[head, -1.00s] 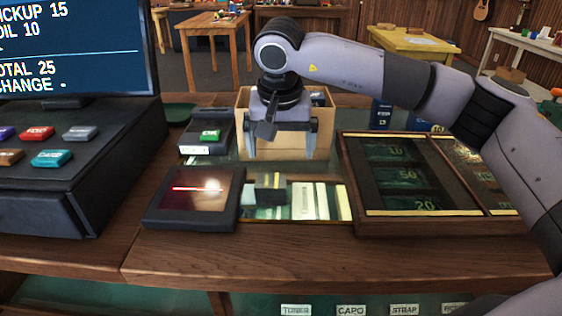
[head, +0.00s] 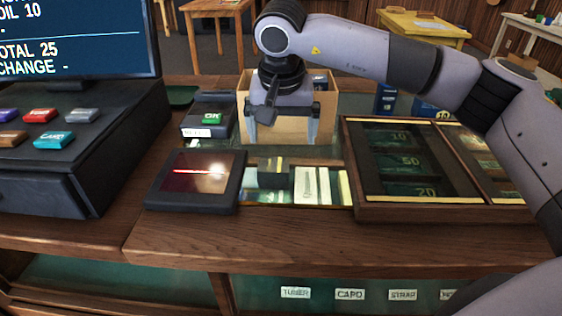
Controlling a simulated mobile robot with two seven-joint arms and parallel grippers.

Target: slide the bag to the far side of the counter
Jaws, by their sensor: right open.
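The bag (head: 327,108) is an open-topped tan paper bag, upright on the glass part of the counter (head: 320,237). Small items show inside its top. My right gripper (head: 293,138) is on the near side of the bag, fingers pointing down and spread apart with nothing between them. It hides part of the bag's front; I cannot tell whether it touches the bag. My left gripper is out of view.
A card terminal with a green OK key (head: 209,118) stands left of the bag. A scanner pad (head: 196,180) lies nearer. A cash tray (head: 405,165) lies right, with blue boxes (head: 386,99) behind it. The register (head: 75,150) fills the left.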

